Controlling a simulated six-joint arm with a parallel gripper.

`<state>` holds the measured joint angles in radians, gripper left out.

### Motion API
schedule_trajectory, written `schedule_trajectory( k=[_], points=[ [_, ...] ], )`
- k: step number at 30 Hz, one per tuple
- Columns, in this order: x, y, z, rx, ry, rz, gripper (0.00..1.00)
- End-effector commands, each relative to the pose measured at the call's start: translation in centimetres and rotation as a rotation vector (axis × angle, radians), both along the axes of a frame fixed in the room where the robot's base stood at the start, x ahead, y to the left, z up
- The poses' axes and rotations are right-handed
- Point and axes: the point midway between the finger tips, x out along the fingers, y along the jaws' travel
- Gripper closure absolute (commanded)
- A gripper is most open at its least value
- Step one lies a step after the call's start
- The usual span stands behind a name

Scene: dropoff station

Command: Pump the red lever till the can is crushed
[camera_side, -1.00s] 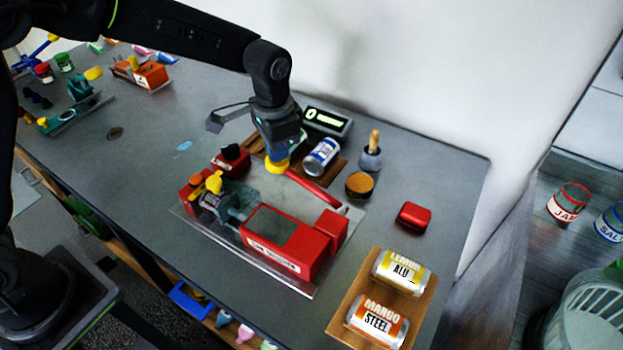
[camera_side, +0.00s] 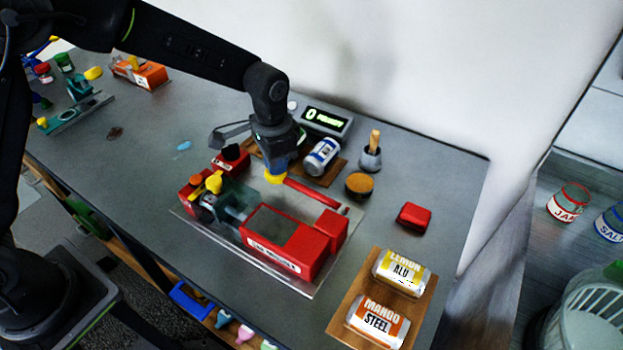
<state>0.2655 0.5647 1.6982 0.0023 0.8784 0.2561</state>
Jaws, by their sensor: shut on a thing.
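The red lever (camera_side: 313,193) is on the far side of the red can crusher (camera_side: 284,244). My gripper (camera_side: 276,177), with yellow at its tip, is shut on the lever's left end and hides that end. The lever slopes only slightly, its left end a little above the bench. The crusher has a teal clear section (camera_side: 235,201) and a yellow knob (camera_side: 214,182) on its left. A greyish round shape shows beside the teal section; I cannot tell if it is the can or how crushed it is.
A blue-white can (camera_side: 321,157) lies on a wooden board behind the lever. A lit display (camera_side: 325,119) stands behind it. A brush pot (camera_side: 370,158), a round tin (camera_side: 359,186) and a red block (camera_side: 413,216) are to the right. A lemon can (camera_side: 401,272) and mango can (camera_side: 377,322) lie on a front board.

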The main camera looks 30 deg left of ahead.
Motion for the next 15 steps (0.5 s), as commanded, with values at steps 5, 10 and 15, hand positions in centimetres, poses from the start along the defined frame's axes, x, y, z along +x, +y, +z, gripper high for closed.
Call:
schedule_trajectory(
  k=[5,10,15],
  points=[
    [-0.06,-0.31,-0.19,-0.005,0.001,-0.001,1.00],
    [-0.07,-0.36,-0.61,-0.005,0.002,-0.001,1.00],
    [-0.03,-0.48,-0.16,-0.005,-0.001,-0.001,1.00]
  ],
)
